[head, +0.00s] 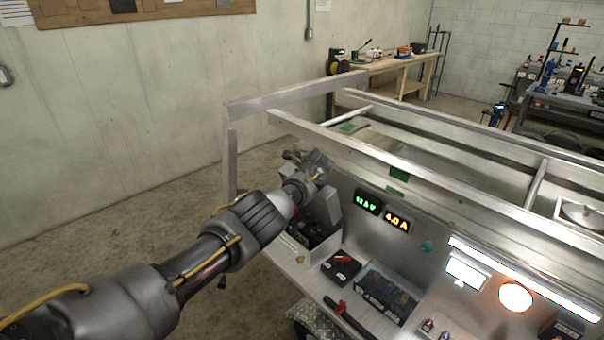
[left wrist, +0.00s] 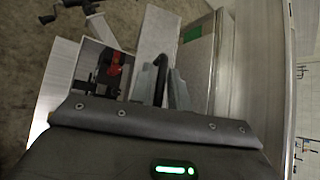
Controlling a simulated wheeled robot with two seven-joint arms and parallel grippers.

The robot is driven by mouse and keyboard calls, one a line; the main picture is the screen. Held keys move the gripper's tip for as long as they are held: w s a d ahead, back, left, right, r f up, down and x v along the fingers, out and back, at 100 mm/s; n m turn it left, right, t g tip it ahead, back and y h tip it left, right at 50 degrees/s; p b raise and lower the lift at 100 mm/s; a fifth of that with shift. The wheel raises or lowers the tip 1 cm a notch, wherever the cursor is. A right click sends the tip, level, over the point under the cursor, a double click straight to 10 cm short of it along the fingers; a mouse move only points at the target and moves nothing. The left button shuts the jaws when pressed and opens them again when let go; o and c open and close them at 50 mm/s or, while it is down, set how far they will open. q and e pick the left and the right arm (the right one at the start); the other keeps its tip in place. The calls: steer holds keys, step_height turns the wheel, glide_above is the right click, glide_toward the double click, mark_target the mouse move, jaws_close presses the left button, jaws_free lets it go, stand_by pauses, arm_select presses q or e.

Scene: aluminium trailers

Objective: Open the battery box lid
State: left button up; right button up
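The battery box (head: 318,250) stands on the bench ledge at the trailer's left end, with dark contents showing inside. A grey panel that looks like its lid (head: 328,206) stands up at the box's back side, under my left gripper (head: 318,168). In the left wrist view, a light panel (left wrist: 158,35) stands beside an open space with a red and black part (left wrist: 115,72). My left gripper (left wrist: 163,88) is close to this panel, with a dark piece between its grey fingers. Contact and finger gap are unclear. My right gripper is out of view.
Right of the box are a black case with a red part (head: 342,265) and a dark tray (head: 386,294). Lit displays (head: 368,201) are on the wall behind. An aluminium rail (head: 420,178) runs above. The floor (head: 130,200) at left is clear.

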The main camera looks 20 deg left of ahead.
arm_select(q)
steer(key=shift+r, duration=0.1)
steer(key=shift+s+d+r+p, duration=0.25)
steer(key=shift+r+p, duration=0.2)
steer(key=shift+p, duration=0.25)
steer(key=shift+p+v, duration=0.9)
steer(key=shift+v, duration=0.15)
steer(key=v, duration=0.7)
steer(key=shift+s+d+b, duration=0.2)
steer(key=shift+b, duration=0.25)
